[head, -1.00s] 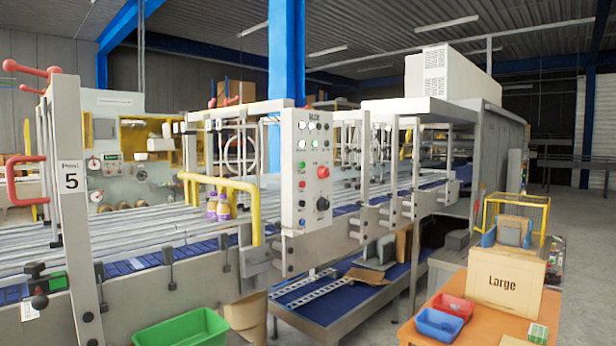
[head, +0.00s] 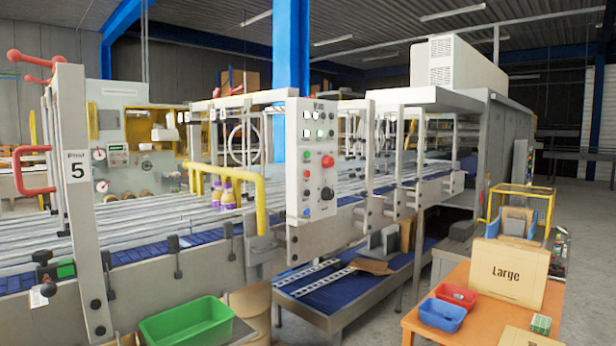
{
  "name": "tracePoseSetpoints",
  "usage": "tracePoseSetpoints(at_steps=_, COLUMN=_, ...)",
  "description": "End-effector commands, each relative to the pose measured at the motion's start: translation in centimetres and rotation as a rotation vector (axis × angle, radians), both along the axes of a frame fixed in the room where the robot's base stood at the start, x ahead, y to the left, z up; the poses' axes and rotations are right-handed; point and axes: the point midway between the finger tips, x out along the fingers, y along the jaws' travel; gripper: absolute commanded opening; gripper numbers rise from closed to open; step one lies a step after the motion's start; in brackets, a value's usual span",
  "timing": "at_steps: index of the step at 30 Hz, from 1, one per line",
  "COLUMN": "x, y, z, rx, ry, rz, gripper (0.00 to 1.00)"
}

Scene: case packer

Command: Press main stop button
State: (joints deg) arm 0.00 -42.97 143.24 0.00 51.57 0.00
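A light grey control panel (head: 310,190) stands upright at the near side of the conveyor, in the middle of the head view. A large red mushroom button (head: 327,161) sticks out on its right half, with a smaller red button (head: 306,174) to its left. Several lit green and white buttons sit above, and a black rotary knob (head: 327,193) and a small blue button sit lower. The panel's small lettering is too fine to read. My gripper is not in this view.
The conveyor (head: 150,243) runs across the scene, with a yellow rail (head: 258,195) beside the panel. A green bin (head: 187,324) stands at the front. An orange table (head: 475,325) with bins and a "Large" box (head: 507,272) is at the right. Grey floor (head: 585,215) is clear at the far right.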

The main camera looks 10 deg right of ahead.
Motion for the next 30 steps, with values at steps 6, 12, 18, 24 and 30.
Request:
tracePoseSetpoints(at_steps=6, x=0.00, y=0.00, z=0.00, rx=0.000, ry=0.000, rz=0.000, gripper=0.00)
tracePoseSetpoints(at_steps=12, x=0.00, y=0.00, z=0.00, rx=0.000, ry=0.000, rz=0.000, gripper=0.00)
tracePoseSetpoints(at_steps=18, x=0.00, y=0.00, z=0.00, rx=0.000, ry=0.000, rz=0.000, gripper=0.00)
tracePoseSetpoints(at_steps=24, x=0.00, y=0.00, z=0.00, rx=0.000, ry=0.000, rz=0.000, gripper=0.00)
tracePoseSetpoints(at_steps=30, x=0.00, y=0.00, z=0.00, rx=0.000, ry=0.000, rz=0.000, gripper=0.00)
